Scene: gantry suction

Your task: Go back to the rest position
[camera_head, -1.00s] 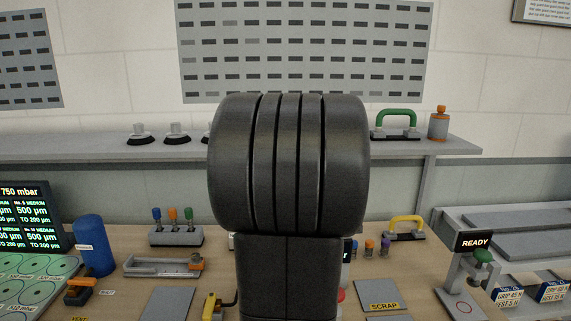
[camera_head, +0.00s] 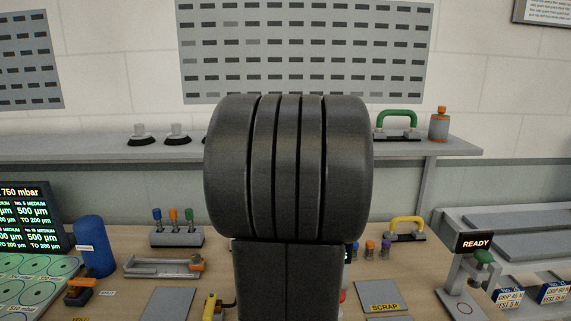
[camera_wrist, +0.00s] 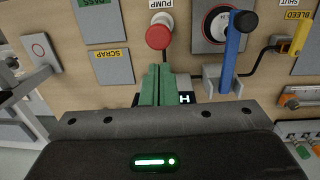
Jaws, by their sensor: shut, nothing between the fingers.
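My gripper (camera_wrist: 159,68) shows in the wrist view as two green fingers side by side, pressed together with nothing between them. Its dark body, with a lit green indicator, fills the bottom of that view. The fingers are over the wooden bench top (camera_wrist: 72,92), just short of the red pump button (camera_wrist: 158,34) in the picture; I cannot tell the height between them. In the head view my dark arm stands upright in the middle and hides the gripper and the centre of the bench.
A blue lever (camera_wrist: 231,55) stands right of the fingers in the wrist view. The scrap plate (camera_wrist: 113,70) lies to the left. In the head view, a blue cylinder (camera_head: 95,246) and screen (camera_head: 30,217) stand left, the READY stand (camera_head: 474,265) right, and a shelf (camera_head: 75,153) runs behind.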

